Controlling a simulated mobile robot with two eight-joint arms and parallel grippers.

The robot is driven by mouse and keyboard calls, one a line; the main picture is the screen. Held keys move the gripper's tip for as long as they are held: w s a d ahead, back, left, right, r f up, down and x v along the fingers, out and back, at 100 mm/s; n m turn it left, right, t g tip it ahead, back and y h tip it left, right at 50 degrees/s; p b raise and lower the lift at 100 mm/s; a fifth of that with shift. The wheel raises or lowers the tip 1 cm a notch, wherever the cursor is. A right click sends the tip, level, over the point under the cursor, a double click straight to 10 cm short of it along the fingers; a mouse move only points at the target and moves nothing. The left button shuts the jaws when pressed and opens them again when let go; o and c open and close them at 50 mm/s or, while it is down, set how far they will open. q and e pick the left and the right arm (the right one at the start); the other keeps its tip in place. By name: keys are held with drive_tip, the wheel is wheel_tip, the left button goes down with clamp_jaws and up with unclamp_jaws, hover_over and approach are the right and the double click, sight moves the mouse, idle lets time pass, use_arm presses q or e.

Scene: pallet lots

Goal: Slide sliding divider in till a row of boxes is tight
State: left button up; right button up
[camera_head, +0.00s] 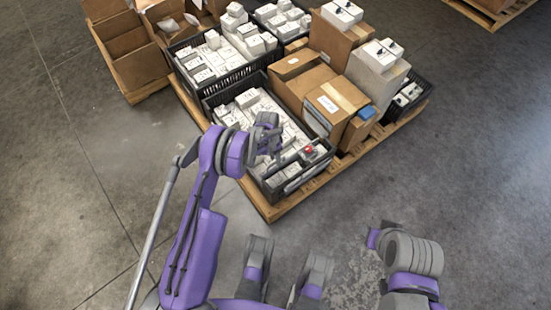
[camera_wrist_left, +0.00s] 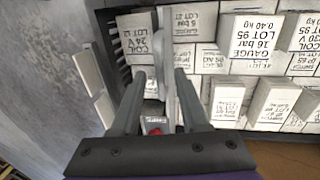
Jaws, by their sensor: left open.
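The black crate (camera_head: 302,180) on the pallet's near corner holds rows of small white labelled boxes (camera_head: 247,99). My left gripper (camera_head: 272,152) is over this crate, pointing down into it. In the left wrist view the left gripper (camera_wrist_left: 160,88) is open, its two fingers apart. A thin pale upright plate, seemingly the sliding divider (camera_wrist_left: 169,62), stands between the fingers; I cannot tell whether they touch it. A COIL box (camera_wrist_left: 137,38) is left of the plate, and a GAUGE box (camera_wrist_left: 251,43) is to its right.
Brown cartons (camera_head: 305,85) stand on the pallet (camera_head: 280,208) beside the crate. Another black crate of white boxes (camera_head: 220,62) is behind it. Open cartons (camera_head: 135,55) are at the upper left. A small red thing (camera_head: 308,149) is near the fingers. The floor around is clear.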

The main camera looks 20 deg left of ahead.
use_arm(q)
drive_tip(key=shift+f, duration=0.15)
drive_tip(key=shift+c, duration=0.3)
clamp_jaws()
idle(1.1)
